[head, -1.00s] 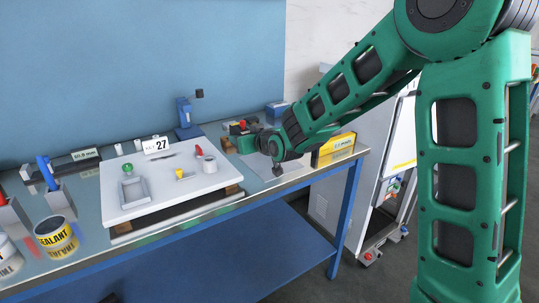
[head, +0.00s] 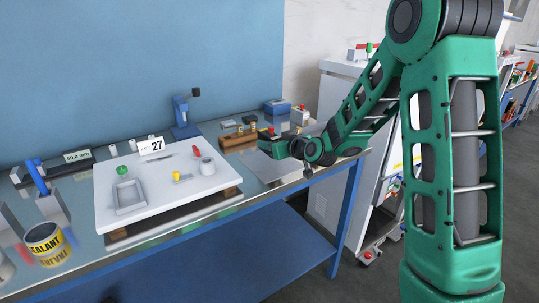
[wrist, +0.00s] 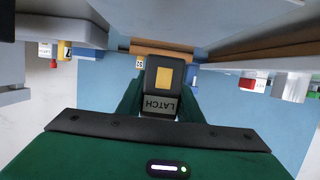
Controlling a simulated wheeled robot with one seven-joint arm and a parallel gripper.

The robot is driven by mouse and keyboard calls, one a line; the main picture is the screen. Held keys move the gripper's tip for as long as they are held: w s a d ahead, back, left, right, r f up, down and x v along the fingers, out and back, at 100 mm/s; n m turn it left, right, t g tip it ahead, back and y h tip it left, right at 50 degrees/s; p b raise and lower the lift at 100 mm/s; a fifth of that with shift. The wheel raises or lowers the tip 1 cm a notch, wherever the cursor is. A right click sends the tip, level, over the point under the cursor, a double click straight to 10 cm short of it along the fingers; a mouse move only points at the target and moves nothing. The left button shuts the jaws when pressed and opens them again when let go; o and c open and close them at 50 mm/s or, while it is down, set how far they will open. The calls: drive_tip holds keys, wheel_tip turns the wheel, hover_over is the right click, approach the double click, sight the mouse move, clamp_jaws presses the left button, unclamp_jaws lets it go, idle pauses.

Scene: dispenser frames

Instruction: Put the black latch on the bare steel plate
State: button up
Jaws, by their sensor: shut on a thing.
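The black latch (wrist: 163,80) shows in the wrist view, with a yellow square on its face and an upside-down LATCH label. My gripper (wrist: 160,103) is shut on it, with a green finger on each side. In the head view my gripper (head: 268,146) is over the right part of the bench, and the latch cannot be made out there. A bare grey steel plate (head: 266,169) lies on the bench below and in front of the gripper. My wrist and forearm cover part of it. The gap between latch and plate cannot be judged.
A wooden block (head: 238,141) stands behind my gripper.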

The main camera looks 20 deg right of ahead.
drive_tip(key=shift+d+f, duration=0.1)
drive_tip(key=shift+f, duration=2)
drive_tip(key=o, duration=1.3)
drive_tip(key=v, duration=1.2)
